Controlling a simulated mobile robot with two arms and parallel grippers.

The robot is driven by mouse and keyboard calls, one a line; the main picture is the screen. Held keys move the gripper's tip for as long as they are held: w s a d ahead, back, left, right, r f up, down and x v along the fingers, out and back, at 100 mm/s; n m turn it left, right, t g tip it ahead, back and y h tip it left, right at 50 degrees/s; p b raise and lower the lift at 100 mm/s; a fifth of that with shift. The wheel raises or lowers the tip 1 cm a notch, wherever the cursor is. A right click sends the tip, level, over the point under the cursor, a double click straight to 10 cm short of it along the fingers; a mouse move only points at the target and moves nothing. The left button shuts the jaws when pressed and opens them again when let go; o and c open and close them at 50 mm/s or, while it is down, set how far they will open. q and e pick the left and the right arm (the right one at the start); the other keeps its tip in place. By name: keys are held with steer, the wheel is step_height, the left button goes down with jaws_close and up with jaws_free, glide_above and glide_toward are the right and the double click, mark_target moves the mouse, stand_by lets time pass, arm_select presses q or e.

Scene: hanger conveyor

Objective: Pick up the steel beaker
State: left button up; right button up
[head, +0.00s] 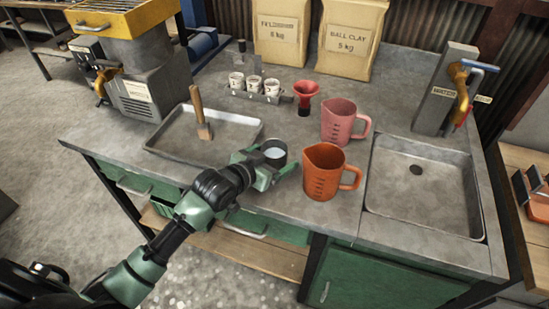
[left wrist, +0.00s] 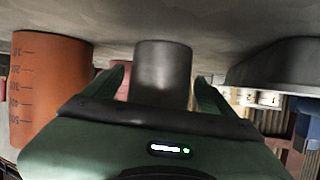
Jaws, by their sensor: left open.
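The steel beaker (head: 274,151) is a small grey metal cup standing upright on the grey worktop, left of the orange jug. In the left wrist view the beaker (left wrist: 163,72) sits between the two fingers, with a visible gap on each side. My left gripper (head: 272,168) is open, with its fingers on either side of the beaker. It also shows in the left wrist view (left wrist: 162,95). The gripper hides part of the beaker's lower body in the head view. My right gripper is in neither view.
An orange jug (head: 323,172) stands close to the right of the gripper, with a pink jug (head: 339,119) behind it. A metal tray (head: 165,145) with a wooden-handled tool lies to the left. A sink (head: 420,190) is at the right. A red funnel (head: 306,92) stands behind.

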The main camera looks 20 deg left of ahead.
arm_select(q)
steer(key=shift+x, duration=1.25)
steer(key=shift+s, duration=0.1)
steer(key=c, duration=1.5)
steer(key=shift+c, duration=1.2)
steer(key=shift+r, duration=0.15)
